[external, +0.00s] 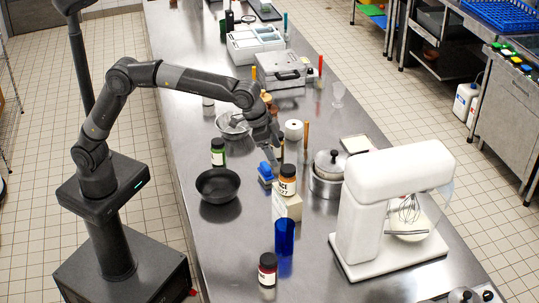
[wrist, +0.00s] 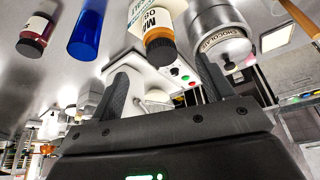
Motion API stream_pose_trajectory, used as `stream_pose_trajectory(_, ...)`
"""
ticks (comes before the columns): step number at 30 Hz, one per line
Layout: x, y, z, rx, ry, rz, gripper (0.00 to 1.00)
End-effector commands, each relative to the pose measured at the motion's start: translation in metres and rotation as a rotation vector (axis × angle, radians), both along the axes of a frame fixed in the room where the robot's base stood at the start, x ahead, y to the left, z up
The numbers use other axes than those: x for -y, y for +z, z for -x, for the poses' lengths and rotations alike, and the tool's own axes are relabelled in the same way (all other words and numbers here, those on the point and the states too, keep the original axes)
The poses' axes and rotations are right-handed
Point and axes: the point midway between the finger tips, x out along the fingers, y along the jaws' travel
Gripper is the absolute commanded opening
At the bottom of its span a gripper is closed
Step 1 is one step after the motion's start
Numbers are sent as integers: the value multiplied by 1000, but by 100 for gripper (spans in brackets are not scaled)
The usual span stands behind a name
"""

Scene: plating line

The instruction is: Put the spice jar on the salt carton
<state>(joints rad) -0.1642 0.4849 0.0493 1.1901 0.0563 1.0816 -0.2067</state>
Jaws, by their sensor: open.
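A jar with a dark lid, an orange band and a white label (external: 287,181), seemingly the spice jar, appears to stand upright on a pale box, seemingly the salt carton (external: 288,206). In the wrist view the jar (wrist: 160,45) shows upside down at top centre, its dark lid towards me.
A blue cup (external: 284,240) and a dark red jar (external: 268,268) stand in front. A black pan (external: 218,184) and green jar (external: 218,152) are left. A lidded steel pot (external: 327,182) and white stand mixer (external: 380,205) are right. Bare counter lies front left.

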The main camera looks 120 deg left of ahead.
Motion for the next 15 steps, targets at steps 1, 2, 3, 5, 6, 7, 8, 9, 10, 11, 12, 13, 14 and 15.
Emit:
stream_pose_trajectory(1,0,2,1,0,0,0,74)
stream_pose_trajectory(2,0,2,1,0,0,0,74)
stream_pose_trajectory(3,1,2,1,0,0,0,74)
stream_pose_trajectory(5,2,4,3,1,-2,0,74)
stream_pose_trajectory(6,4,6,6,2,-5,0,74)
stream_pose_trajectory(7,6,9,9,4,-8,1,74)
stream_pose_trajectory(8,8,12,14,5,-13,1,74)
stream_pose_trajectory(9,13,17,22,7,-20,2,74)
stream_pose_trajectory(10,17,22,29,11,-27,2,74)
stream_pose_trajectory(11,21,26,38,13,-35,2,74)
stream_pose_trajectory(12,27,32,50,17,-47,4,74)
stream_pose_trajectory(13,32,37,61,19,-56,3,74)
stream_pose_trajectory(14,37,41,72,21,-66,4,74)
stream_pose_trajectory(15,44,45,86,23,-77,6,74)
